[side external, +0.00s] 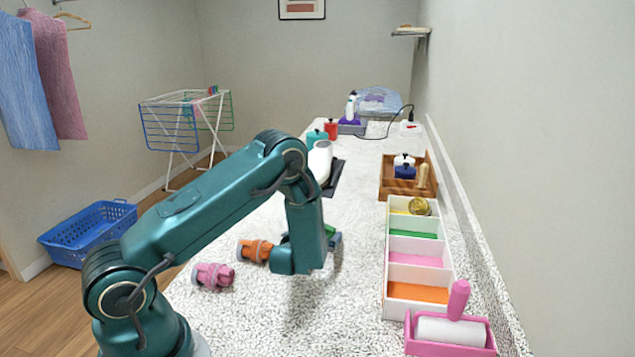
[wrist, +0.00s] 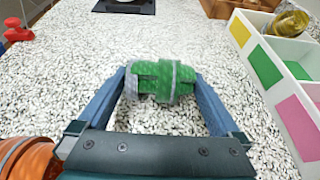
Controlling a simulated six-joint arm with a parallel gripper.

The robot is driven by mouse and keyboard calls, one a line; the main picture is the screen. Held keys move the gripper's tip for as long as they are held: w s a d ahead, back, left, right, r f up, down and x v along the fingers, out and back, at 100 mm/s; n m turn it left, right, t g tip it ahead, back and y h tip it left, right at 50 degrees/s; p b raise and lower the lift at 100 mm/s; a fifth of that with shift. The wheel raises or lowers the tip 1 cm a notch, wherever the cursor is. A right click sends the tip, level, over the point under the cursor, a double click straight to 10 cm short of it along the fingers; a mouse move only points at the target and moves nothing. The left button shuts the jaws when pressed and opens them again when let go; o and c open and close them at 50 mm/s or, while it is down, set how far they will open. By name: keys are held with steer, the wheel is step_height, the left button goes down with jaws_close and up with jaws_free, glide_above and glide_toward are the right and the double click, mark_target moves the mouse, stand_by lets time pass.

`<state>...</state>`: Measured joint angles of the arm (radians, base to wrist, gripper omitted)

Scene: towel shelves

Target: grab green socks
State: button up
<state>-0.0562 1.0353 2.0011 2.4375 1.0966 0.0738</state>
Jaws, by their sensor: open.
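The green socks (wrist: 160,80), a rolled bundle with a grey band, lie on the speckled counter. In the wrist view they sit between the tips of my gripper (wrist: 162,88), whose two blue fingers are spread to either side. The left fingertip appears close to or touching the bundle's left end; I cannot tell about contact on the right. In the side external view my gripper (side external: 328,240) is low over the counter, and only a small green part of the socks (side external: 329,231) shows behind my arm.
Orange socks (side external: 255,250) and pink socks (side external: 213,276) lie left of my gripper. A white divided box (side external: 398,245) with coloured compartments stands to the right, a yellow bundle (side external: 419,206) in its far end. A pink lint roller tray (side external: 450,335) is in front of it.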

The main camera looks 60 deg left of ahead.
steer(key=shift+w+a+f, duration=0.15)
steer(key=shift+w+a, duration=0.15)
steer(key=c, duration=1)
